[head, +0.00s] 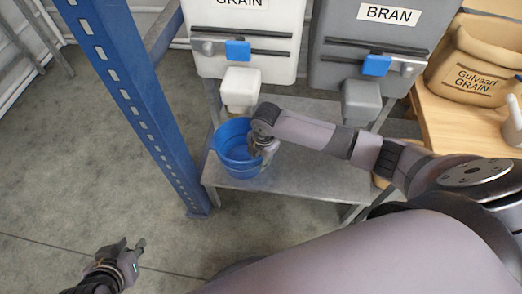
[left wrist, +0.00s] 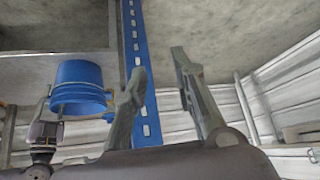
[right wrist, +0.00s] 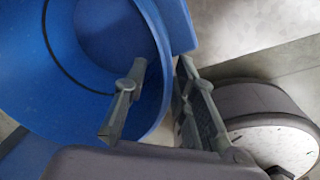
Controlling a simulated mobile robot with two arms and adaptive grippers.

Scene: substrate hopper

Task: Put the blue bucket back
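The blue bucket (head: 236,149) stands upright on the grey metal shelf (head: 315,180), just below the white hopper's outlet. In the right wrist view it shows (right wrist: 60,60) with its open mouth facing the camera, and it looks empty where visible. My right gripper (head: 266,146) is at the bucket's right side. In the right wrist view (right wrist: 162,75), one finger is inside the bucket and the other outside, with the wall between them and gaps visible. My left gripper (head: 131,243) is open and empty over the floor at the lower left; its spread fingers show in the left wrist view (left wrist: 160,62).
The white GRAIN hopper (head: 245,40) and grey BRAN hopper (head: 355,50) hang above the shelf, with blue slide handles. A blue perforated post (head: 130,90) stands left of the shelf. A wooden table (head: 458,135) with a grain sack (head: 475,65) is at right. Floor at left is clear.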

